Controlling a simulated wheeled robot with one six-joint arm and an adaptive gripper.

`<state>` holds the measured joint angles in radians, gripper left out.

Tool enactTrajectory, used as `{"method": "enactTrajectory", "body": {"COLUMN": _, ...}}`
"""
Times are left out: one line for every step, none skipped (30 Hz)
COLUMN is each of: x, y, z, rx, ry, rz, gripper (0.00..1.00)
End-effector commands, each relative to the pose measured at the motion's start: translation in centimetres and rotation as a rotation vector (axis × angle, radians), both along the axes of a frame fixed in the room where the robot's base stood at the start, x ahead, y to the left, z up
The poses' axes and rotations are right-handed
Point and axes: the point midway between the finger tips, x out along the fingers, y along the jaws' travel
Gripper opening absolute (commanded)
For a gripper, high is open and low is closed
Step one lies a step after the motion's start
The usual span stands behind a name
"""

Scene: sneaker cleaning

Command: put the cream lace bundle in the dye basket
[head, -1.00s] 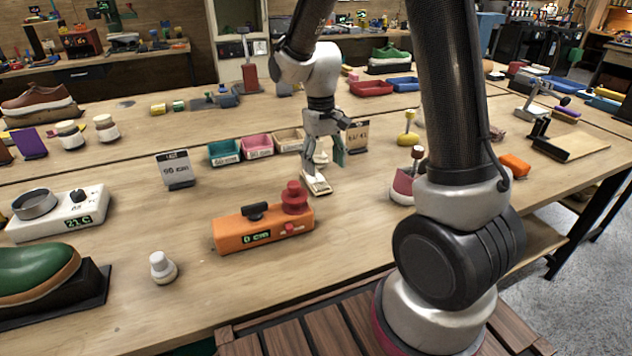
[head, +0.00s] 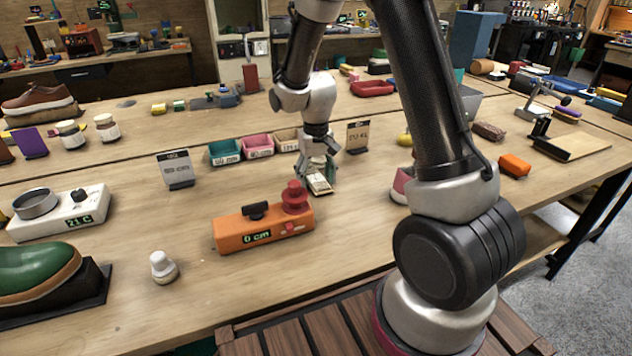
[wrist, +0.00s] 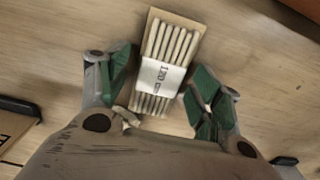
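The cream lace bundle (wrist: 172,50) lies on the wooden table on a tan card. It has a white paper band marked 120 cm. In the head view it (head: 320,185) shows just below my gripper (head: 320,165). In the wrist view my gripper (wrist: 164,78) is open, with one green-padded finger on each side of the bundle. Small gaps show between the pads and the bundle, and the near end is close to the palm. I cannot tell which container is the dye basket; a grey bin (head: 469,100) stands partly hidden behind my arm.
Teal (head: 223,152), pink (head: 258,147) and tan (head: 286,140) bins stand left of my gripper. An orange measuring device (head: 262,230) with a red spool is in front. A card stand (head: 357,137) is close on the right.

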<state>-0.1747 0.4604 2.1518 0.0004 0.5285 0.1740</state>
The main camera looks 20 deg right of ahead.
Motion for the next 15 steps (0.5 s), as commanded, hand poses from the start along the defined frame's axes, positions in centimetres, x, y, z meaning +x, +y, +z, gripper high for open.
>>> {"method": "enactTrajectory", "body": {"x": 0.0, "y": 0.0, "z": 0.01, "rx": 0.0, "ry": 0.0, "rz": 0.0, "gripper": 0.53}}
{"method": "enactTrajectory", "body": {"x": 0.0, "y": 0.0, "z": 0.01, "rx": 0.0, "ry": 0.0, "rz": 0.0, "gripper": 0.48}}
{"method": "enactTrajectory", "body": {"x": 0.0, "y": 0.0, "z": 0.02, "rx": 0.0, "ry": 0.0, "rz": 0.0, "gripper": 0.41}}
{"method": "enactTrajectory", "body": {"x": 0.0, "y": 0.0, "z": 0.02, "rx": 0.0, "ry": 0.0, "rz": 0.0, "gripper": 0.35}}
{"method": "enactTrajectory", "body": {"x": 0.0, "y": 0.0, "z": 0.02, "rx": 0.0, "ry": 0.0, "rz": 0.0, "gripper": 0.3}}
{"method": "enactTrajectory", "body": {"x": 0.0, "y": 0.0, "z": 0.02, "rx": 0.0, "ry": 0.0, "rz": 0.0, "gripper": 0.26}}
{"method": "enactTrajectory", "body": {"x": 0.0, "y": 0.0, "z": 0.03, "rx": 0.0, "ry": 0.0, "rz": 0.0, "gripper": 0.26}}
{"method": "enactTrajectory", "body": {"x": 0.0, "y": 0.0, "z": 0.03, "rx": 0.0, "ry": 0.0, "rz": 0.0, "gripper": 0.26}}
{"method": "enactTrajectory", "body": {"x": 0.0, "y": 0.0, "z": 0.03, "rx": 0.0, "ry": 0.0, "rz": 0.0, "gripper": 0.22}}
{"method": "enactTrajectory", "body": {"x": 0.0, "y": 0.0, "z": 0.03, "rx": 0.0, "ry": 0.0, "rz": 0.0, "gripper": 0.22}}
{"method": "enactTrajectory", "body": {"x": 0.0, "y": 0.0, "z": 0.03, "rx": 0.0, "ry": 0.0, "rz": 0.0, "gripper": 0.22}}
{"method": "enactTrajectory", "body": {"x": 0.0, "y": 0.0, "z": 0.03, "rx": 0.0, "ry": 0.0, "rz": 0.0, "gripper": 0.22}}
{"method": "enactTrajectory", "body": {"x": 0.0, "y": 0.0, "z": 0.04, "rx": 0.0, "ry": 0.0, "rz": 0.0, "gripper": 0.22}}
{"method": "enactTrajectory", "body": {"x": 0.01, "y": 0.0, "z": 0.07, "rx": 0.0, "ry": 0.0, "rz": 0.0, "gripper": 0.22}}
{"method": "enactTrajectory", "body": {"x": 0.02, "y": 0.0, "z": 0.2, "rx": 0.0, "ry": -0.001, "rz": 0.0, "gripper": 0.22}}
